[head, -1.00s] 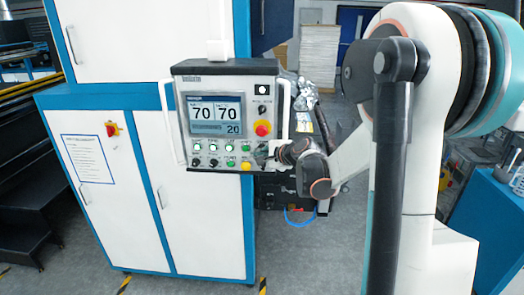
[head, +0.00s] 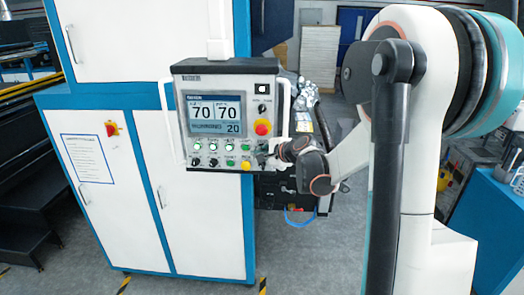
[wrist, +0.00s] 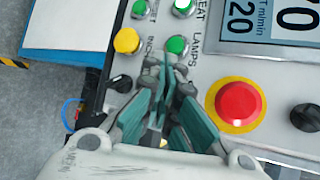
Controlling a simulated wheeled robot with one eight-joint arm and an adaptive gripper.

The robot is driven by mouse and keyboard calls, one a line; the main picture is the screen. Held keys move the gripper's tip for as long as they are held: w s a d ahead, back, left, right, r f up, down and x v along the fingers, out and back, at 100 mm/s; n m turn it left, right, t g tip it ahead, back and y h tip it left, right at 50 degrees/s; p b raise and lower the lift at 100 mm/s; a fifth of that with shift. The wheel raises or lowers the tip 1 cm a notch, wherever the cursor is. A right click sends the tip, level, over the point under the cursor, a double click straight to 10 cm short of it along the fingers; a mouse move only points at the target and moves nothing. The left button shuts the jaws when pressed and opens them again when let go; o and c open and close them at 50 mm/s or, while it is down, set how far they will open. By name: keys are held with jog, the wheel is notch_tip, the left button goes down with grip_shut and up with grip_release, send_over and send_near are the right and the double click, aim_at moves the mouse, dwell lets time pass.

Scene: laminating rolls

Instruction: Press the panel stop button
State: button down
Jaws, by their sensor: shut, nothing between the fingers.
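The control panel (head: 180,128) hangs in front of the white cabinets in the head view. Its red mushroom button on a yellow ring (head: 262,128) sits at the panel's right side, below a black knob. In the wrist view the red button (wrist: 240,103) is large and unobstructed, right of my gripper (wrist: 165,88). My gripper's teal fingers are shut and empty, pointing at the panel beside the red button and below a green button (wrist: 177,45). In the head view my gripper (head: 263,157) is small, at the panel's lower right, below the red button. Whether the fingertips touch the panel is unclear.
A yellow button (wrist: 127,40) and a black selector (wrist: 120,84) lie left of my fingers in the wrist view. Another black knob (wrist: 305,117) is right of the red button. A handle (head: 286,110) runs along the panel's right edge. Grey floor (head: 340,250) is open below.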

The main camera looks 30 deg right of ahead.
jog(key=shift+w+d, duration=0.25)
jog(key=shift+w, duration=0.1)
dwell(0.7)
jog(key=shift+s+a, duration=0.1)
dwell(0.4)
jog(key=shift+s+a+b, duration=0.35)
jog(key=shift+s+a, duration=0.05)
jog(key=shift+s, duration=0.2)
jog(key=shift+s+a, duration=0.7)
jog(key=shift+s, duration=0.35)
jog(key=shift+s+a, duration=0.7)
jog(key=shift+s, duration=0.35)
